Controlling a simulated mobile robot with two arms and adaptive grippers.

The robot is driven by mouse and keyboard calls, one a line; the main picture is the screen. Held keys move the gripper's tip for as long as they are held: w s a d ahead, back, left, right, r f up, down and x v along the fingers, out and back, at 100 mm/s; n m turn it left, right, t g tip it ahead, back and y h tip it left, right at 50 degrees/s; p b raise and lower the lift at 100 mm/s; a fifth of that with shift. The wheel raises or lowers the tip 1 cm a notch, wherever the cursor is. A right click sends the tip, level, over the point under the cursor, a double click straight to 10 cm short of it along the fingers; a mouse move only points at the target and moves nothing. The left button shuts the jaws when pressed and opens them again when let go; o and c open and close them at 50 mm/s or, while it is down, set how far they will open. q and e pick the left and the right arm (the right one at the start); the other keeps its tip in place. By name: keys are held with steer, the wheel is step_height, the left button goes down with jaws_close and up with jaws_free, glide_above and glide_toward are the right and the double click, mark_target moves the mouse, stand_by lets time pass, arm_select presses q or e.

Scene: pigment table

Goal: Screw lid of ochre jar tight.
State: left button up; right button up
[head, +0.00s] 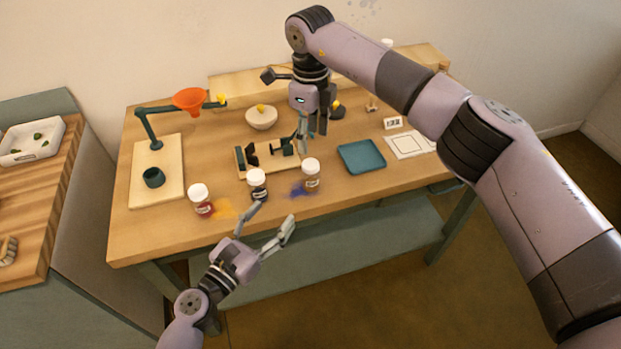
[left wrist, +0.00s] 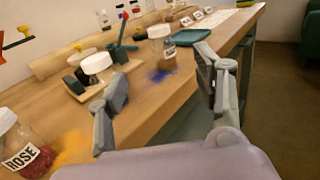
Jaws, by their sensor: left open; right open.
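Three white-lidded jars stand along the table's front. The right jar (head: 312,184) has tan-brown contents and looks most like the ochre jar; its label is too small to read. It also shows in the left wrist view (left wrist: 162,50), upright with its white lid on top. How tight that lid sits cannot be told. My left gripper (head: 272,215) is open and empty at the front edge, close to the dark middle jar (head: 258,187). My right gripper (head: 314,128) points down, open, behind the right jar and beside the wooden holder (head: 268,166).
The jar labelled ROSE (left wrist: 28,150) stands at the left, near orange powder (head: 224,209). Blue powder (head: 298,189) lies by the right jar. A teal tray (head: 362,157) is to the right. A funnel stand (head: 150,130) and bowl (head: 261,119) stand farther back.

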mark_target(306, 173)
arm_select(q)
steer(key=x, duration=1.7)
steer(key=shift+c, duration=0.3)
jaws_close()
